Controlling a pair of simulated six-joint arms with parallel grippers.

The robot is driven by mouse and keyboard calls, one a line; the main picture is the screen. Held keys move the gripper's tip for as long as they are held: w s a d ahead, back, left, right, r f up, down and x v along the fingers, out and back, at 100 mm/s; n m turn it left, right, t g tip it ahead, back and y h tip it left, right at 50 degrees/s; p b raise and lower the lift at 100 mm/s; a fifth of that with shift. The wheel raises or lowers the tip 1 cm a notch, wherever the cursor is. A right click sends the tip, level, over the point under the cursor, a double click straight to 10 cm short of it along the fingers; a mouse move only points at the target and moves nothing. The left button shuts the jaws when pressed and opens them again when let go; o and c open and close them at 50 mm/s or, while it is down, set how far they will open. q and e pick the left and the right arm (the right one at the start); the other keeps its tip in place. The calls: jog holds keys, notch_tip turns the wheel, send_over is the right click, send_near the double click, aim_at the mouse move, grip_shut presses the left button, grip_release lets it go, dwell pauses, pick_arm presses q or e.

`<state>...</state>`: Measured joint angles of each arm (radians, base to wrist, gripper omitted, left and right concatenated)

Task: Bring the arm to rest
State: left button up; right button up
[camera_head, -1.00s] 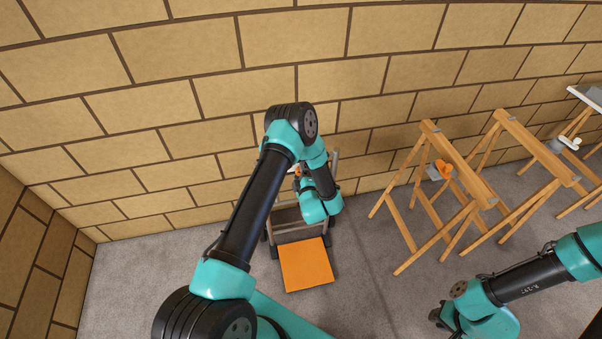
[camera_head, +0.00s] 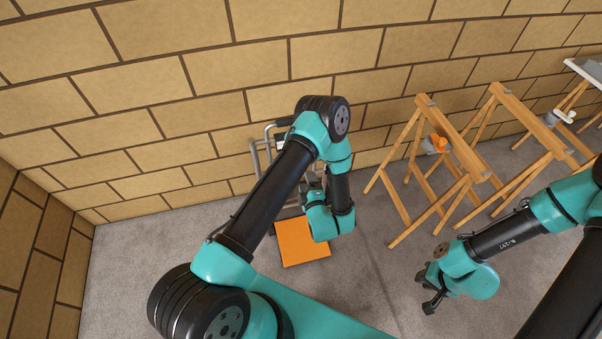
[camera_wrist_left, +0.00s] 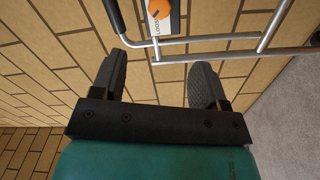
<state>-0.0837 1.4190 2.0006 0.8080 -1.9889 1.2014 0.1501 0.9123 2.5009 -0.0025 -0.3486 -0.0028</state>
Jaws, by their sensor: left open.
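My left arm reaches from the bottom left over the grey floor, bent at a high elbow in the head view. My left gripper (camera_head: 312,186) hangs beside the metal-framed trolley and is partly hidden by its own wrist. In the left wrist view the left gripper (camera_wrist_left: 158,82) is open and empty, its two dark fingers well apart. Trolley tubes (camera_wrist_left: 215,53) and an orange knob (camera_wrist_left: 161,8) on a lettered plate lie beyond the fingertips. My right gripper (camera_head: 428,290) is at the lower right over bare floor, its dark fingers apart with nothing visible between them.
The trolley has an orange platform (camera_head: 300,255) and stands near the tan block wall (camera_head: 190,120). Wooden trestles (camera_head: 455,140) stand to the right, one with an orange-and-grey item (camera_head: 437,144). The floor (camera_head: 150,250) at left is clear.

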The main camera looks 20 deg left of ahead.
pick_arm(q)
jog(key=shift+s+d, duration=0.25)
jog(key=shift+s, duration=0.05)
dwell(0.4)
jog(key=s+m+g+h, duration=1.3)
jog(key=s+m+h, duration=0.2)
jog(key=m, duration=0.5)
jog(key=shift+s+f+m, duration=0.2)
jog(key=shift+s+m, duration=0.1)
jog(key=shift+s, duration=0.05)
jog(key=shift+c, duration=0.5)
